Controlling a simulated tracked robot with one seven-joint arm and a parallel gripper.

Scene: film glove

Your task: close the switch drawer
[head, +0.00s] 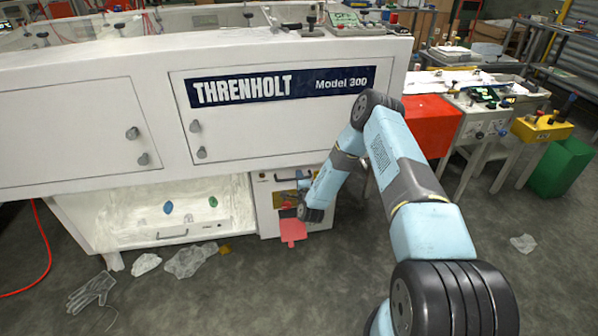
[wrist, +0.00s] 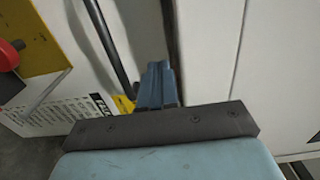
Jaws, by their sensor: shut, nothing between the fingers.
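The switch drawer (head: 265,205) is the white unit low on the machine, right of the open bay, with a yellow plate and red parts on its front. My forearm covers much of it in the head view, so I cannot tell how far it stands out. In the wrist view, the yellow plate (wrist: 45,40) with a red knob (wrist: 10,54) is at the left. A dark curved handle (wrist: 108,50) is on a white panel just left of my gripper (wrist: 158,68). My gripper is shut and empty, its tips close to the dark gap between white panels. I cannot tell whether it touches anything.
The white machine body (head: 100,130) overhangs the drawer. An open bay (head: 120,215) lies left of it. Plastic scraps (head: 185,262) and a glove (head: 92,291) lie on the floor. A red cabinet (head: 432,125) and benches stand right. The floor in front is mostly clear.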

